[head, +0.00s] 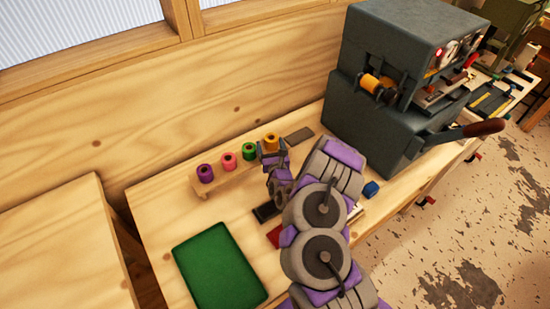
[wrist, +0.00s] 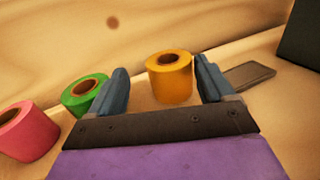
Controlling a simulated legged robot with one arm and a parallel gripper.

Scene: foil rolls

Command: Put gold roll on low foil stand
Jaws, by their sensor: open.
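A gold roll (head: 271,141) stands upright at the right end of the low wooden foil stand (head: 215,184), in line with the other rolls. In the wrist view, the gold roll (wrist: 170,78) is between the two fingers of my gripper (wrist: 161,67), nearer the right one. My gripper (head: 271,157) is open at the roll, with a gap on the left finger's side. Contact with the right finger is unclear. The roll's lower edge and the stand under it are partly hidden by my gripper.
Purple (head: 205,173), pink (head: 228,160) and green (head: 249,151) rolls fill the stand to the left. A dark machine (head: 375,130) with an orange-gold roll (head: 371,83) stands at the right. A green mat (head: 220,265) lies in front, and a dark flat plate (head: 299,135) lies behind.

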